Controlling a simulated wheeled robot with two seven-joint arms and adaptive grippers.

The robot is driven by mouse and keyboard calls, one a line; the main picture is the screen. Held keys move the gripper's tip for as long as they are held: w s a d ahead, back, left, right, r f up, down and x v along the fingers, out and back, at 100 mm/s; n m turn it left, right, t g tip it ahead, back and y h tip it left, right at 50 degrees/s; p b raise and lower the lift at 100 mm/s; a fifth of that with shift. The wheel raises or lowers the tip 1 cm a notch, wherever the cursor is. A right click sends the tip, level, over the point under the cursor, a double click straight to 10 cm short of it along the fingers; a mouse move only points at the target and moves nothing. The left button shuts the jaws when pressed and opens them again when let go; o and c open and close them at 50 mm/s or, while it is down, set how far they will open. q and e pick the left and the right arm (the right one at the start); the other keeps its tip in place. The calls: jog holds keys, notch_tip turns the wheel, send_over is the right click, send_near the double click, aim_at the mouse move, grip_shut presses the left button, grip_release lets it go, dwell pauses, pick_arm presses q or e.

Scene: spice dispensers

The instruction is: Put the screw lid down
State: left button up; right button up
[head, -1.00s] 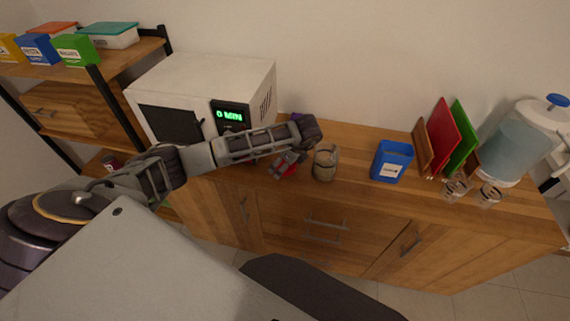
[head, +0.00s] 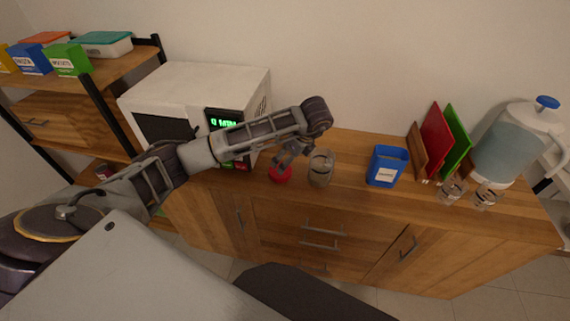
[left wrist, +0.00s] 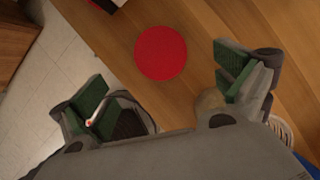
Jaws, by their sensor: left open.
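The red screw lid (head: 280,174) lies on the wooden counter, left of a glass jar (head: 320,168). In the left wrist view the lid (left wrist: 160,53) is a flat red disc on the wood, apart from both fingers. My left gripper (head: 290,150) is just above and behind the lid in the head view. In the left wrist view its green-padded fingers (left wrist: 165,95) are spread wide and empty. The jar (left wrist: 210,103) is partly hidden behind the right finger there. My right gripper is not in view.
A white microwave (head: 195,92) stands left of the lid. Right of the jar are a blue box (head: 387,166), red and green boards (head: 447,142), small glasses (head: 452,190) and a water dispenser (head: 510,145). The counter's front edge is close to the lid.

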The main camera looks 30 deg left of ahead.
pick_arm(q)
jog(key=shift+v, duration=1.3)
